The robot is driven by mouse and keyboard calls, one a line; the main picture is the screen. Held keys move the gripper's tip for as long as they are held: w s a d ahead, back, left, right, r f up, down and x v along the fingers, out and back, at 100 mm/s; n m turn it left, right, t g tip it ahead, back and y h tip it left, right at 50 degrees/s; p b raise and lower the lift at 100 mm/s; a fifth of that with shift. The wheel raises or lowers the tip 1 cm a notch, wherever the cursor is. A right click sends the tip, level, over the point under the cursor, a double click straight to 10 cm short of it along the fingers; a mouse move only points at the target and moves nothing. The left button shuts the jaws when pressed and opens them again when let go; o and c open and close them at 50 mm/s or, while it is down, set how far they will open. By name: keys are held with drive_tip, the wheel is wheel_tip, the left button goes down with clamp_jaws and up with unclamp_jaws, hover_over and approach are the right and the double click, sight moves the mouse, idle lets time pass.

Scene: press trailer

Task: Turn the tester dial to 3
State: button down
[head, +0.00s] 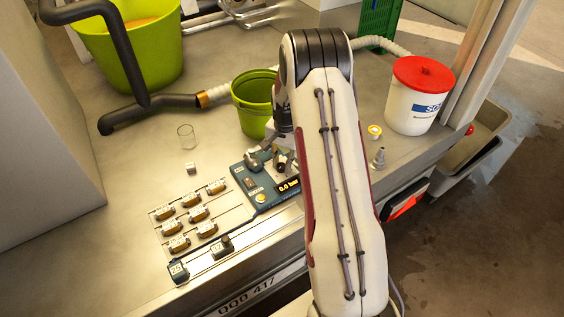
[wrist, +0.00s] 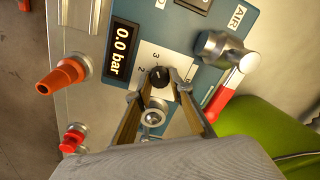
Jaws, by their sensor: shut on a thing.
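The blue tester (head: 251,183) sits on the grey counter in the head view, partly hidden by my arm. In the wrist view its panel (wrist: 187,28) shows a "0.0 bar" display (wrist: 121,48). The black tester dial (wrist: 160,77) sits on a pale plate with the numbers 3 and 2 legible beside it. My gripper (wrist: 160,85) has one fingertip on each side of the dial and is shut on it. I cannot clearly read which number the dial's mark points at. In the head view the dial is hidden by my gripper.
A round metal knob (wrist: 152,118) lies between my fingers, close to the dial. A red-handled valve (wrist: 222,92) stands right of it. An orange-capped fitting (wrist: 62,77) is at left. A green bucket (head: 252,118) stands behind the tester; a white tub (head: 412,105) is right.

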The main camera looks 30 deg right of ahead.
sight(284, 166)
idle(0.3)
drive_tip(key=c, duration=1.8)
unclamp_jaws()
drive_tip(key=shift+r, duration=0.15)
drive_tip(key=shift+s+d+r, duration=0.1)
drive_tip(key=shift+s+r, duration=0.05)
drive_tip(key=shift+r, duration=2.8)
drive_tip(key=shift+s+d+r, duration=0.1)
drive_tip(key=shift+r, duration=2.85)
